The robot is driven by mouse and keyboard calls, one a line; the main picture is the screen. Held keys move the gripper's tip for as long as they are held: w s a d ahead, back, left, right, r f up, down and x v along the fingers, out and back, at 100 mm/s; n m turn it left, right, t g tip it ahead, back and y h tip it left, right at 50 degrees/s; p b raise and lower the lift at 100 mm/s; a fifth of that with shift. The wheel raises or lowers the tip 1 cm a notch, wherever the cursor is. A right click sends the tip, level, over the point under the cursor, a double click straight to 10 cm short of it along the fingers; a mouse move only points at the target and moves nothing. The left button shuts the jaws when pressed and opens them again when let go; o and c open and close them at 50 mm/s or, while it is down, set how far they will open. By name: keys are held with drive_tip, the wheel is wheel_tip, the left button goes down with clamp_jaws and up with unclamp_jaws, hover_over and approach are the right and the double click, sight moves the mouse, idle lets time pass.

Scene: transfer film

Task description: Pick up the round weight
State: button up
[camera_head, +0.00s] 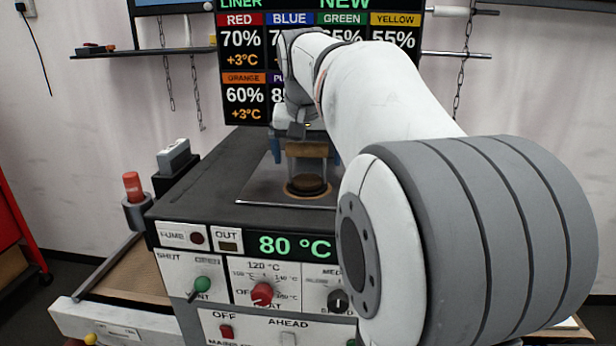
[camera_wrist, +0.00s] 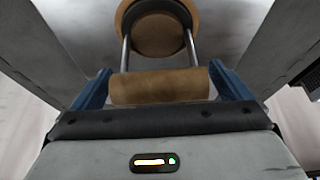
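The round weight (camera_head: 307,186) is a dark disc with a tan rim and a wooden handle (camera_head: 307,149) on metal posts. It stands upright on a flat metal plate (camera_head: 262,188) on top of the machine. In the wrist view, the weight's brown disc (camera_wrist: 158,32) lies at the top and the handle (camera_wrist: 160,86) lies across the middle. My gripper (camera_wrist: 160,80) has its blue fingers spread wide, one near each end of the handle. In the head view, my gripper (camera_head: 306,150) is over the weight, with small gaps beside the handle. Contact is hard to tell.
The machine's control panel (camera_head: 265,282) faces front, with knobs and an 80 °C display. A grey block (camera_head: 174,156) and a red-capped cylinder in a holder (camera_head: 133,188) stand at left. A price-like display board (camera_head: 245,60) hangs behind. My arm hides the machine's right side.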

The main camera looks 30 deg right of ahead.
drive_tip(key=c, duration=2)
drive_tip(key=shift+r, duration=0.1)
drive_tip(key=shift+c, duration=0.4)
